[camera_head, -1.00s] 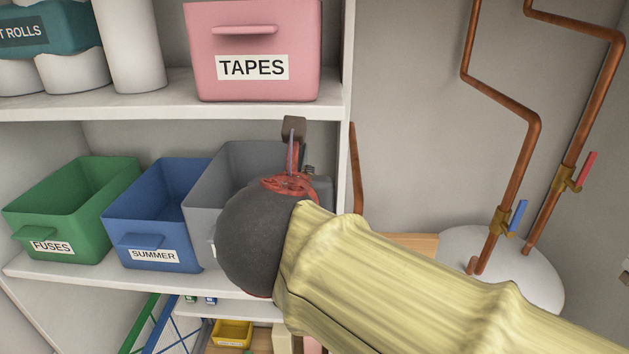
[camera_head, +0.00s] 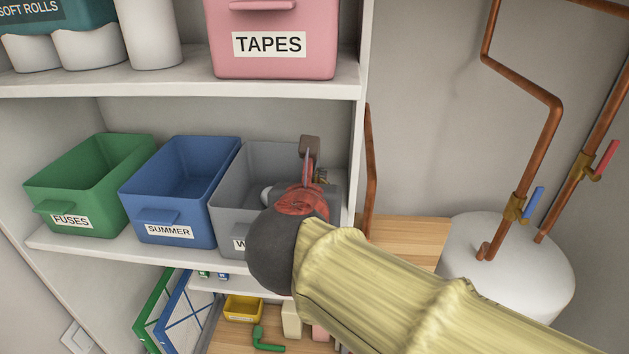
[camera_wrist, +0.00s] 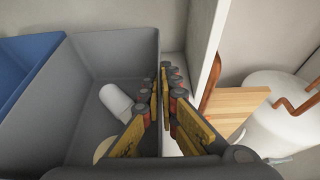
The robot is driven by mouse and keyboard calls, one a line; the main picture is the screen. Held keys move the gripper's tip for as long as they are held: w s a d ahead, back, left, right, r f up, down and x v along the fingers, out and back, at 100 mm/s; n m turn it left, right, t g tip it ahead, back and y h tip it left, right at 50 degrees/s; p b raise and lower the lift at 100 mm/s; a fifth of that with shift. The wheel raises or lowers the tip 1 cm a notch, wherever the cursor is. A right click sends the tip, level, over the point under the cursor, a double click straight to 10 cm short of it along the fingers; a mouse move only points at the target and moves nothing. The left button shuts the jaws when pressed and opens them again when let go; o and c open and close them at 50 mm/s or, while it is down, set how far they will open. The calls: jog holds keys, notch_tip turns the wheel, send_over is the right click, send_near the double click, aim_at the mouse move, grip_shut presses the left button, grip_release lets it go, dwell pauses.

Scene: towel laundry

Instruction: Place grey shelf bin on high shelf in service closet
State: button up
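The grey shelf bin (camera_head: 228,190) stands on the middle shelf, at the right end of the row. Its label is mostly covered by my arm; only a "W" shows. In the wrist view the bin (camera_wrist: 85,75) is open on top, with a white rounded item (camera_wrist: 116,101) and a cream item inside. My gripper (camera_head: 309,160) is at the bin's right side. In the wrist view its yellow-padded fingers (camera_wrist: 168,95) lie along the right wall, close together; whether they pinch it is unclear. The high shelf (camera_head: 180,82) is above, with a pink TAPES bin (camera_head: 270,65) on its right.
A blue SUMMER bin (camera_head: 170,215) stands directly left of the grey one, with a green FUSES bin (camera_head: 70,205) beyond. The shelf's upright side panel (camera_head: 358,140) is close on the right. Copper pipes (camera_head: 520,150) and a white tank (camera_head: 510,270) stand further right.

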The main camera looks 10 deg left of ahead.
jog(key=o, duration=0.5)
jog(key=shift+r, duration=0.1)
jog(key=shift+s+r, duration=0.15)
jog(key=shift+r, duration=0.05)
jog(key=b+v, duration=0.1)
jog(key=v, duration=1)
jog(key=shift+s+r, duration=0.15)
jog(key=shift+s, duration=0.15)
